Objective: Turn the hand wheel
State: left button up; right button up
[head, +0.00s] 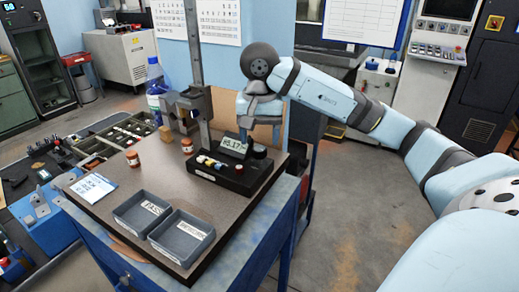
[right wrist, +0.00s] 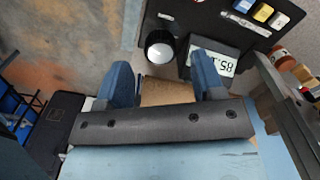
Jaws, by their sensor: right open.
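A black control box (head: 238,172) with a lit digit display (head: 234,145) and coloured buttons stands on the bench top. A round dark knob (head: 259,151), the only wheel-like part I can make out, sits at the right end of the box. In the right wrist view the knob (right wrist: 160,47) shows a pale round top beside the display (right wrist: 213,62). My right gripper (head: 261,131) is above and behind the knob. In the right wrist view its blue fingers (right wrist: 160,63) are spread, with the knob just beyond the gap between their tips. Nothing is held. My left gripper is not seen.
Two grey bins (head: 181,236) stand at the bench's front edge. A labelled card (head: 92,187), small brown jars (head: 133,159) and an upright metal column (head: 194,60) with a bracket are left of the box. A brown board (head: 227,108) stands behind it. Floor is open at the right.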

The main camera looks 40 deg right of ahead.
aim_at(259, 148)
jog(key=shift+f, duration=1.55)
jog(key=c, duration=0.9)
